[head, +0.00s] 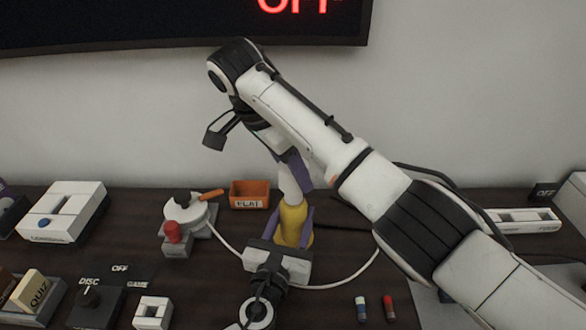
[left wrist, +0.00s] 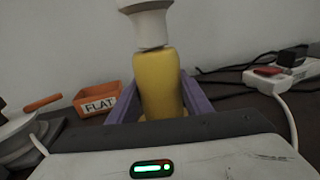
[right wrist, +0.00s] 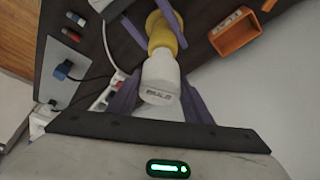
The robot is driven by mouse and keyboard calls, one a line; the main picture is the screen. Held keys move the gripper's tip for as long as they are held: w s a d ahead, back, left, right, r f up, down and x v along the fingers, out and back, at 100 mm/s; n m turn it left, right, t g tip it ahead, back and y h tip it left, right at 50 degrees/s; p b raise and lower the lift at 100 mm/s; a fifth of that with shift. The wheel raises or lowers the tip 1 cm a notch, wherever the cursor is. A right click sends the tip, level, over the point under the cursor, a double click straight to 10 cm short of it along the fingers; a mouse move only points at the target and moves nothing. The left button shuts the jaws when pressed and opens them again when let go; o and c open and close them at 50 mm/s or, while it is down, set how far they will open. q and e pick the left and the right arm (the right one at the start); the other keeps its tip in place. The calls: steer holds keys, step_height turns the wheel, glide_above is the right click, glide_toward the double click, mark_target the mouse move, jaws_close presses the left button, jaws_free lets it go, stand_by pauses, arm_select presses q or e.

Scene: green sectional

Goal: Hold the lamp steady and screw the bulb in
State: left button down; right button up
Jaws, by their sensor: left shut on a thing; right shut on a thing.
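The yellow lamp (head: 292,224) stands upright on the dark table in the head view. It also shows in the left wrist view (left wrist: 160,85) and the right wrist view (right wrist: 165,38). My left gripper (head: 294,222) is shut on the lamp's body from the near side, purple fingers at either side. The white bulb (head: 291,186) sits upright against the lamp's top. It shows lettering in the right wrist view (right wrist: 160,75). My right gripper (head: 290,162) reaches down from above and is shut on the bulb. The joint's threads are hidden.
An orange tray marked FLAT (head: 249,195) stands behind left of the lamp. A white device with a red knob (head: 184,215) is to the left. A blue and a red small cylinder (head: 389,308) lie in front.

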steer(key=o, duration=1.1)
steer(key=shift+c, duration=0.2)
steer(key=shift+r, duration=2.25)
steer(key=shift+d, duration=0.1)
steer(key=shift+c, duration=0.4)
